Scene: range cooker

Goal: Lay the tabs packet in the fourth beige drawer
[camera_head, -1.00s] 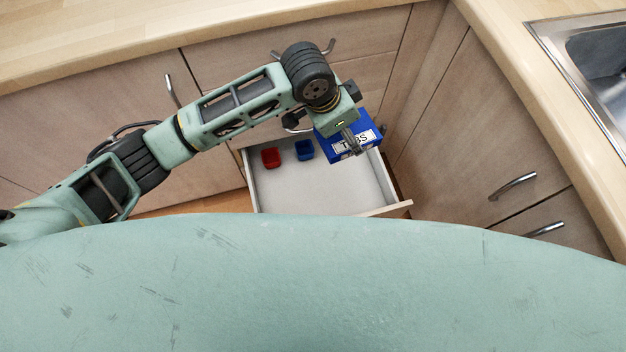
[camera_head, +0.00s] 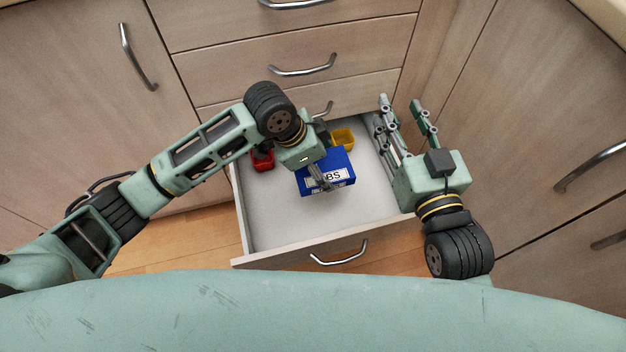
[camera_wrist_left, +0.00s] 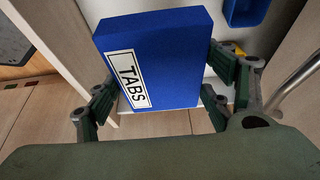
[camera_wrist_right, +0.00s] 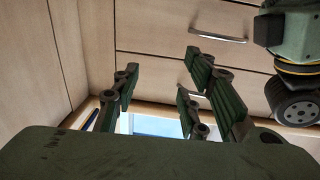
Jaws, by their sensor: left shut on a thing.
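The blue tabs packet (camera_head: 335,165), with a white TABS label, is held by my left gripper (camera_head: 323,180) above the open drawer. In the left wrist view the packet (camera_wrist_left: 155,60) sits between the two fingers of my left gripper (camera_wrist_left: 160,95). The open beige drawer (camera_head: 270,215) lies under it with a pale bare floor; I cannot tell the exact height of the packet over it. My right gripper (camera_head: 405,120) is open and empty at the drawer's right side wall. In the right wrist view my right gripper (camera_wrist_right: 160,95) shows spread fingers with nothing between.
A red bin (camera_head: 263,161) and a yellow bin (camera_head: 343,138) stand at the back of the drawer. The blue bin (camera_wrist_left: 245,10) shows in the left wrist view. Closed drawer fronts (camera_head: 290,35) rise behind. The drawer's front part is clear.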

